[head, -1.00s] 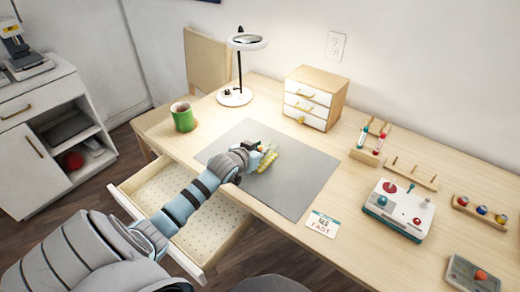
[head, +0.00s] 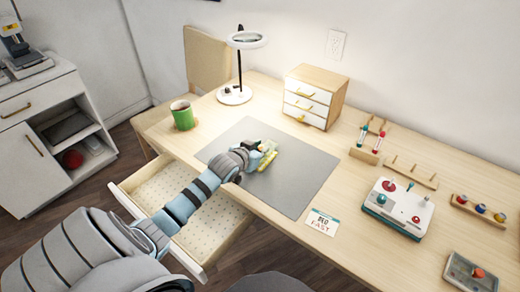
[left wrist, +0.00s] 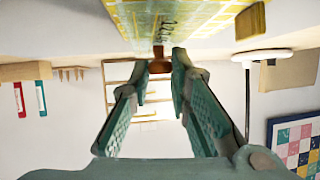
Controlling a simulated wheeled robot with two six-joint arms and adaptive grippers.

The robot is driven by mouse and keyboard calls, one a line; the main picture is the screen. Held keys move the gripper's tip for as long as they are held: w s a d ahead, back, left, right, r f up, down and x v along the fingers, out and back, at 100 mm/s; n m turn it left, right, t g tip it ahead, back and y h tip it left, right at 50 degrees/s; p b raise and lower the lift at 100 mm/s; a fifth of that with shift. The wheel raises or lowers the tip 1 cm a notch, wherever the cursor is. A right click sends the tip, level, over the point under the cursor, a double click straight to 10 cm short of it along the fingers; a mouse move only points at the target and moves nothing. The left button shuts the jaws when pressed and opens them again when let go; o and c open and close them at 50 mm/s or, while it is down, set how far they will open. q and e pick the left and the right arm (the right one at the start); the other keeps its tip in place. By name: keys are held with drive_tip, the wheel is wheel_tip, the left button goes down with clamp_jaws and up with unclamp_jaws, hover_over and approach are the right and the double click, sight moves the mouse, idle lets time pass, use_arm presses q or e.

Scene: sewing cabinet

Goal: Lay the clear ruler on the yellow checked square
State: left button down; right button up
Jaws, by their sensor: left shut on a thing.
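My left gripper (head: 261,149) is low over the grey mat, at the yellow checked square (head: 269,160). In the left wrist view its fingers (left wrist: 158,66) are closed around a small orange-brown piece. That piece meets the clear ruler (left wrist: 163,28), which shows as a see-through strip with dark marks over the yellow checks (left wrist: 205,14). The ruler overlaps the square in this view; whether it rests flat on it I cannot tell. In the head view my gripper hides most of the ruler. My right gripper is out of view.
The grey mat (head: 300,185) is bare around the square. A green mug (head: 182,118), a lamp (head: 235,95) and a small drawer box (head: 313,98) stand left and behind. A card (head: 322,222) lies in front right. An open drawer (head: 160,190) sits below my left arm.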

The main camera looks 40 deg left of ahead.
use_arm(q)
drive_tip(key=shift+f, duration=0.6)
idle(0.3)
drive_tip(key=c, duration=1.4)
unclamp_jaws()
drive_tip(key=v, duration=1.2)
drive_tip(key=shift+r, duration=0.15)
